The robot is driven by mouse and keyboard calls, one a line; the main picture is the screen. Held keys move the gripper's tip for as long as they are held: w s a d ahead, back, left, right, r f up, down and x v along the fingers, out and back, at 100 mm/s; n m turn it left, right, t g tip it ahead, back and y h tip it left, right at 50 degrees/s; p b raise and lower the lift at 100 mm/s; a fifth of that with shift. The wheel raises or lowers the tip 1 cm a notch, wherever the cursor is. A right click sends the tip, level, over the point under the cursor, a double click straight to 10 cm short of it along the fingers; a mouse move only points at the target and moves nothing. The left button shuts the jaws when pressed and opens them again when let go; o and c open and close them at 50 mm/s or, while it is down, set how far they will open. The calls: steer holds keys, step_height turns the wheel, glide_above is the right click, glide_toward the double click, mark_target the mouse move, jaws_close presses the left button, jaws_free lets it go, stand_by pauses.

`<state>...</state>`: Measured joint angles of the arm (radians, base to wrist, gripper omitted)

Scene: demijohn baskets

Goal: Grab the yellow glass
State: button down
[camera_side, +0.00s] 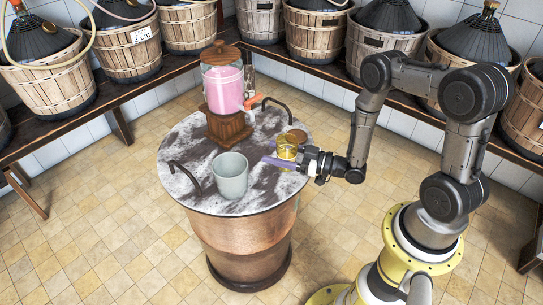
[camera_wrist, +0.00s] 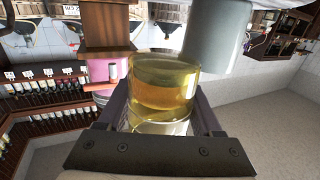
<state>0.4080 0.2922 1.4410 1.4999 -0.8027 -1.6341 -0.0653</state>
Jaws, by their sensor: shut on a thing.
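The yellow glass (camera_side: 287,148) is a small see-through tumbler at the right side of the round marble-topped barrel table (camera_side: 240,203). In the wrist view the yellow glass (camera_wrist: 163,88) fills the space between the two fingers. My gripper (camera_side: 284,161) reaches in from the right and is shut on the glass, one purple-grey finger showing on the near side. The far finger is hidden in the side view. I cannot tell whether the glass touches the tabletop.
A grey-white cup (camera_side: 230,176) stands left of my gripper. A pink-filled dispenser (camera_side: 223,88) on a wooden stand (camera_side: 226,125) is behind, its tap facing right. Dark curved handles (camera_side: 186,177) rise from the tabletop.

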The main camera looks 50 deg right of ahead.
mark_target(295, 150)
steer(key=s+r, duration=0.3)
steer(key=shift+r, duration=0.3)
steer(key=s+r, duration=0.4)
steer(key=s, duration=0.4)
steer(key=shift+s, duration=0.4)
steer(key=shift+s+a, duration=0.1)
